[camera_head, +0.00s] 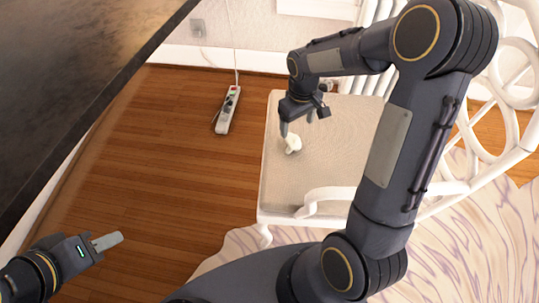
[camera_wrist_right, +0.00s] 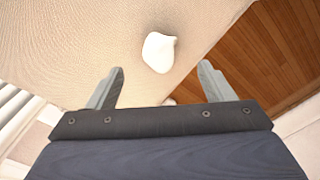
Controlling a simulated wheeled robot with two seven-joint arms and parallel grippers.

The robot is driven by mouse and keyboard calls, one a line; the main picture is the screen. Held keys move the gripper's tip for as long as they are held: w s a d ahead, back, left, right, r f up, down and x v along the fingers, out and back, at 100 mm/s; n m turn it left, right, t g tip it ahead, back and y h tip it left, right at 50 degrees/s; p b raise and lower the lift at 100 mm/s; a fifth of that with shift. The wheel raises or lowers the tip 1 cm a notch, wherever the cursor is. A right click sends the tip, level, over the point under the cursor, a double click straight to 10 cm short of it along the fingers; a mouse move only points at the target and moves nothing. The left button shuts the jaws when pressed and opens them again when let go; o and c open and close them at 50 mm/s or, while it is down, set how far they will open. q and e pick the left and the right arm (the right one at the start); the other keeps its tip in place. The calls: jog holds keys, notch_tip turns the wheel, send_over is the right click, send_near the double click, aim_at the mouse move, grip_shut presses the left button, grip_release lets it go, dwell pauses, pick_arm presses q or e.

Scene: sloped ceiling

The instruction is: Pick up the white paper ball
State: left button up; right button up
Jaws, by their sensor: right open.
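The white paper ball (camera_head: 293,143) lies on the beige seat of the white chair (camera_head: 335,140), near the seat's left edge. In the right wrist view the ball (camera_wrist_right: 159,52) is ahead of the fingertips, between their lines. My right gripper (camera_wrist_right: 160,78) is open and empty there, its two grey fingers apart. In the head view the right gripper (camera_head: 297,127) hangs above the seat, close over the ball; any gap to the ball is hard to tell. My left gripper (camera_head: 107,241) is at the lower left over the floor, away from the chair; its finger opening does not show clearly.
A white power strip (camera_head: 228,110) with a cord lies on the wooden floor (camera_head: 150,150) left of the chair. A dark surface (camera_head: 70,70) fills the upper left. The chair's white curved armrest (camera_head: 330,195) stands in front of the seat. A patterned rug (camera_head: 460,240) lies at the right.

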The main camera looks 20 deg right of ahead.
aim_at(293, 139)
jog(key=shift+w+a+f, duration=0.1)
jog(key=shift+w+f, duration=0.05)
jog(key=shift+f, duration=0.25)
jog(key=shift+w+a+f, duration=0.1)
jog(key=shift+w+f, duration=0.05)
jog(key=shift+f, duration=0.65)
notch_tip(293, 139, down, 7)
jog(key=b, duration=0.3)
jog(key=shift+w+d+r, duration=0.1)
jog(key=shift+w+r, duration=0.05)
jog(key=shift+r, duration=0.15)
jog(key=c, duration=1)
